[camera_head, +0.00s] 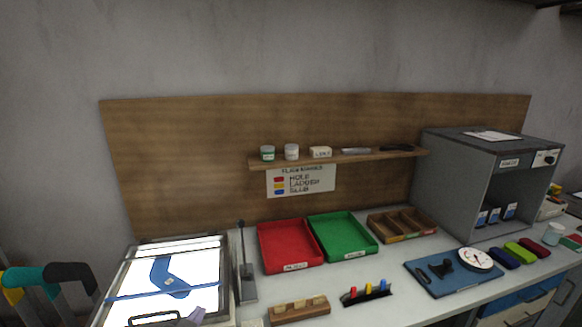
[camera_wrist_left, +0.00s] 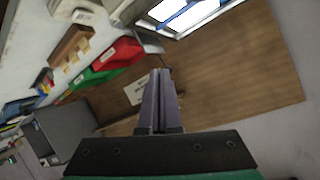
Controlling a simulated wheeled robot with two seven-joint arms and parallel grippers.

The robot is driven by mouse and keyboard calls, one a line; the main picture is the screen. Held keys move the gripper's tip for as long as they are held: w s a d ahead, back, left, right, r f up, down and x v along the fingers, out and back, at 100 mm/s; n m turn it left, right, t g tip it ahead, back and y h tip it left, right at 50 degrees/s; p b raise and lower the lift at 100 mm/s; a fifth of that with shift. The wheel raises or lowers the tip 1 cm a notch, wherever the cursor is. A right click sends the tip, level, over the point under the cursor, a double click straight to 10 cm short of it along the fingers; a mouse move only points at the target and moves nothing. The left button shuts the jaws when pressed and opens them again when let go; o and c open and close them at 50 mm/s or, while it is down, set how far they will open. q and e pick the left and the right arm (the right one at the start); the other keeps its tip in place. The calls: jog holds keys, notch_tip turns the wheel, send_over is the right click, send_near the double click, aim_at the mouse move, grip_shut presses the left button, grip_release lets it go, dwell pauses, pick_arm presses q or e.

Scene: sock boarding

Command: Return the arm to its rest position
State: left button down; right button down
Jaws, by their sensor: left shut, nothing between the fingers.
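My right gripper is in neither view.
A red tray (camera_head: 283,245) and a green tray (camera_head: 343,236) stand mid-bench. A lever stand (camera_head: 247,276) is beside the lightbox. A grey cabinet (camera_head: 463,190) stands at right. A narrow shelf (camera_head: 340,160) juts from the wooden panel (camera_head: 200,150).

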pick_arm(q)
jog(key=s+a+f+n+g, duration=0.25)
jog(key=s+f+g, duration=0.65)
jog(key=s+f, duration=0.55)
jog(key=s+f+g, duration=0.1)
jog(key=s+f, duration=0.2)
jog(key=f, duration=0.9)
jog(key=s+f+g, duration=0.1)
jog(key=s+f, duration=0.3)
jog(key=f, duration=0.9)
jog(key=s+a+f+g, duration=0.1)
jog(key=s+a+f, duration=0.2)
jog(key=s+f, duration=0.8)
jog(key=s, duration=0.4)
jog(key=shift+a+f+h, duration=0.2)
jog(key=shift+f+h, duration=0.1)
jog(key=shift+f, duration=0.05)
jog(key=shift+m, duration=0.25)
